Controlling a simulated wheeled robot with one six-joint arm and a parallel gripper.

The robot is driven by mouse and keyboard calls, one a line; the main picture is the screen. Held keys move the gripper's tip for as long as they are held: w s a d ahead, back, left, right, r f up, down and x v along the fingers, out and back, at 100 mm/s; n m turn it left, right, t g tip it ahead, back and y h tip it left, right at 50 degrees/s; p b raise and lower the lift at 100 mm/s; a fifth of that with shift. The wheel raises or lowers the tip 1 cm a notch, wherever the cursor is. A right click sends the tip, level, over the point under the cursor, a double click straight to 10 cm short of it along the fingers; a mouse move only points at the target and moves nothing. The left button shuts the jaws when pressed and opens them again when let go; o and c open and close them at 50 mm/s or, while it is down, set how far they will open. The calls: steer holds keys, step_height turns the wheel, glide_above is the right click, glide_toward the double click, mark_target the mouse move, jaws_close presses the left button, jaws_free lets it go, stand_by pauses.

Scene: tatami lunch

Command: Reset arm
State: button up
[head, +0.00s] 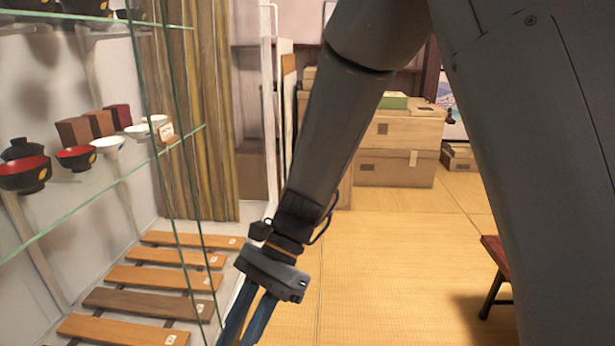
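My arm hangs down through the middle of the head view. My gripper (245,322) is at the bottom edge, pointing down, beside the front edge of the glass display case. Two blue fingers show with a gap between them near the gripper body. Their tips are cut off by the frame, so whether anything is between them is hidden.
A glass shelf (105,193) at left holds bowls (22,174) and small boxes (73,131). Wooden boards (135,301) lie below. Cardboard boxes (398,170) stand at the back. A red stool (495,250) is at right. The tatami floor (400,270) between is clear.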

steer(key=s+d+r+n+t+h, duration=0.4)
steer(key=s+d+r+n+t, duration=0.25)
steer(key=d+r+n, duration=0.6)
steer(key=d+r+m+p, duration=0.1)
steer(key=d+r+p, duration=0.5)
steer(key=p, duration=0.6)
steer(key=d+r+m+h+p, duration=0.1)
steer(key=d+r+p, duration=0.5)
steer(key=r+p, duration=0.4)
steer(key=d+r+m+p, duration=0.2)
steer(key=d+r+p, duration=0.4)
steer(key=p, duration=0.9)
steer(key=shift+r+t+h, duration=0.3)
steer(key=shift+r+t, duration=0.15)
steer(key=shift+r, duration=0.9)
